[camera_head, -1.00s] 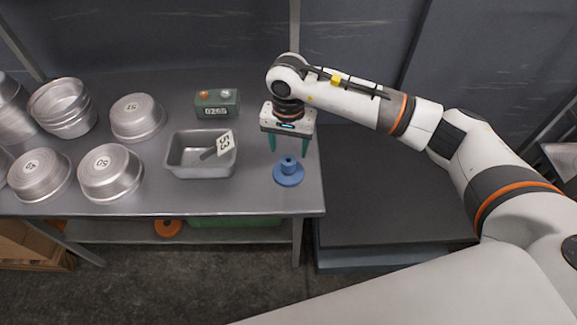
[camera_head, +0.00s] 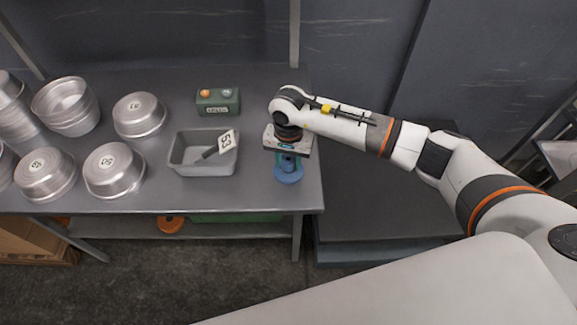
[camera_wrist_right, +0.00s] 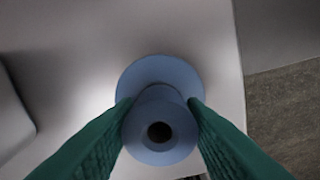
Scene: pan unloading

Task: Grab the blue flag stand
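The blue flag stand (camera_head: 288,176) stands upright near the front right corner of the metal table, with a round base and a narrower hub. In the right wrist view the stand (camera_wrist_right: 160,76) is seen from above, with a dark hole in its top. My right gripper (camera_head: 289,163) is over the stand, pointing down. Its green fingers (camera_wrist_right: 160,108) lie on both sides of the hub and appear to touch it, shut on it. The head view partly hides the fingers and hub. My left gripper is not in view.
Left of the stand is a grey pan (camera_head: 176,160) with a tag marked 53. A green box (camera_head: 218,107) with two knobs stands behind it. Several round metal pans (camera_head: 114,180) fill the left side. The table's front and right edges are close to the stand.

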